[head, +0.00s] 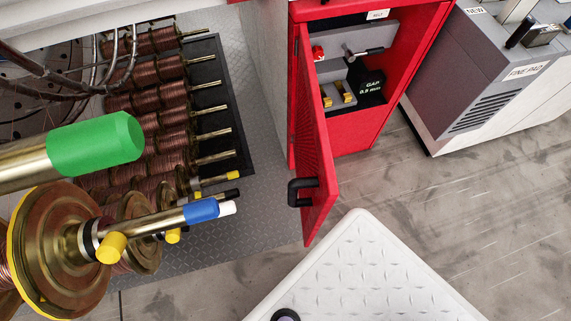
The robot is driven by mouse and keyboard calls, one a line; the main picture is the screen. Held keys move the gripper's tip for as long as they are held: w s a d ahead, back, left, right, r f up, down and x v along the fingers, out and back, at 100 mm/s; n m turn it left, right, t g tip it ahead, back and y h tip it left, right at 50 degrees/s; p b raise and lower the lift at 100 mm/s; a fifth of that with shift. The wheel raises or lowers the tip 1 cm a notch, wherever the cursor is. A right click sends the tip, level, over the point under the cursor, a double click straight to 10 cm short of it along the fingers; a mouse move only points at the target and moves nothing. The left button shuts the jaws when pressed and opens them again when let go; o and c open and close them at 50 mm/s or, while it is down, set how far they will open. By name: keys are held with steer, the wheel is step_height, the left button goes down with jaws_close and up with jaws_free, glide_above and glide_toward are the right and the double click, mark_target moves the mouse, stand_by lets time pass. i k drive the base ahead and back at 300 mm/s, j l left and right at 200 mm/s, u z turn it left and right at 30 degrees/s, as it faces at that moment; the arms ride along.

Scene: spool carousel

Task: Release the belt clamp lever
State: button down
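A red cabinet (365,140) stands at the upper middle of the head view with its red door (318,130) swung open toward me. Inside on a grey panel is a lever (368,51) with a black grip and a metal shaft, lying roughly sideways and pointing right. I take it to be the belt clamp lever; I cannot tell its clamp state. A red knob-like part (318,53) sits left of it. My gripper is not in view.
A black box (371,86) reading "GAP 0.5" and brass-coloured blocks (338,93) sit below the lever. The door's black handle (302,191) juts out. Copper spools (150,105) and coloured-tipped rods (95,145) fill the left. A grey machine (470,80) stands right.

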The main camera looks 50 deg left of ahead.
mark_target(351, 57)
steer(key=k+j+u, duration=0.2)
steer(key=k, duration=0.15)
steer(key=k+u, duration=0.2)
steer(key=k, duration=0.15)
steer(key=k+l+u, duration=0.1)
steer(key=k+u, duration=0.2)
steer(key=k, duration=0.4)
steer(key=k+j+u, duration=0.1)
steer(key=k+u, duration=0.2)
steer(key=k, duration=0.35)
steer(key=k+u, duration=0.25)
steer(key=u, duration=0.15)
steer(key=i+z, duration=0.15)
steer(key=i, duration=0.3)
steer(key=i+j+z, duration=0.15)
steer(key=i, duration=0.3)
steer(key=i+l+z, duration=0.1)
steer(key=i+z, duration=0.15)
steer(key=z, duration=0.15)
steer(key=i+z, duration=0.5)
steer(key=z, duration=0.25)
steer(key=i+z, duration=0.55)
steer(key=i, duration=0.8)
steer(key=i+u, duration=0.85)
steer(key=i+l+u, duration=0.25)
steer(key=i+u, duration=0.2)
steer(key=u, duration=1.4)
